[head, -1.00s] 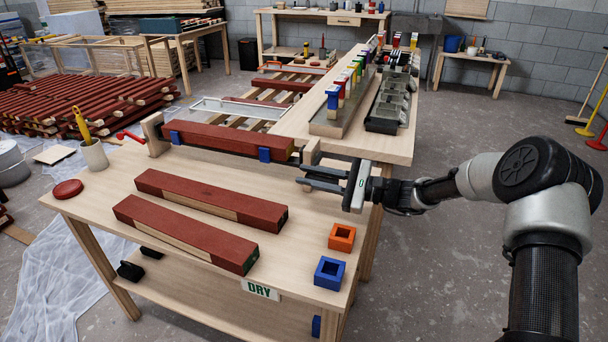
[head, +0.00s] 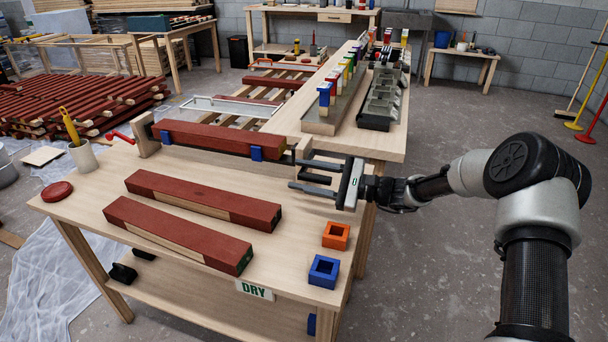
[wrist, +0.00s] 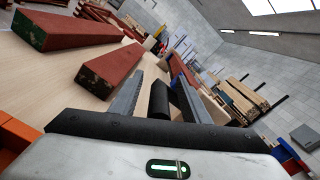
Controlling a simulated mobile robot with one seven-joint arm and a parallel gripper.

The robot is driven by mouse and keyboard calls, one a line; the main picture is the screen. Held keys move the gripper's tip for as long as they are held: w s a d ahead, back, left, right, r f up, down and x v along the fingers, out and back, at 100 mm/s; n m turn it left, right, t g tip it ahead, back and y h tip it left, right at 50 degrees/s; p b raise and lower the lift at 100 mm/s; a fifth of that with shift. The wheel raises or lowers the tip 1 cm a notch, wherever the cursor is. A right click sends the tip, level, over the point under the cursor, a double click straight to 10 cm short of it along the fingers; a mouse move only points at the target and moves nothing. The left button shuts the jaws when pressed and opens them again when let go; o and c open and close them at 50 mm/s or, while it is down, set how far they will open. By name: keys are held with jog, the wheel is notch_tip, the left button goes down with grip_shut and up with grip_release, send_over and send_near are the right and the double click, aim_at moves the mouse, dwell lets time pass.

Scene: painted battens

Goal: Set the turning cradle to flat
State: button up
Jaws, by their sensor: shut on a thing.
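The turning cradle has two wooden end blocks, the far left one (head: 144,134) and the right one (head: 303,148). A red batten (head: 208,136) lies along it, held by two blue clamps (head: 257,153). A small red crank (head: 121,137) shows at its left end. My gripper (head: 296,173) is at the cradle's right end, beside the right block. A black grip (head: 315,178) is between its fingers; it also shows in the wrist view (wrist: 159,101) as a black cylinder. My gripper is shut on this grip. How the grip joins the cradle is hidden.
Two painted battens (head: 200,200) (head: 178,233) lie on the table before the cradle. An orange block (head: 336,235) and a blue block (head: 324,271) stand at the right edge. A cup (head: 83,156) and a red disc (head: 57,191) are at the left.

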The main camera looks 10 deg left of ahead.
jog(key=s+d+p, duration=0.1)
jog(key=d+p, duration=0.2)
jog(key=d, duration=1.4)
jog(key=shift+s+d, duration=0.15)
jog(key=shift+d, duration=0.05)
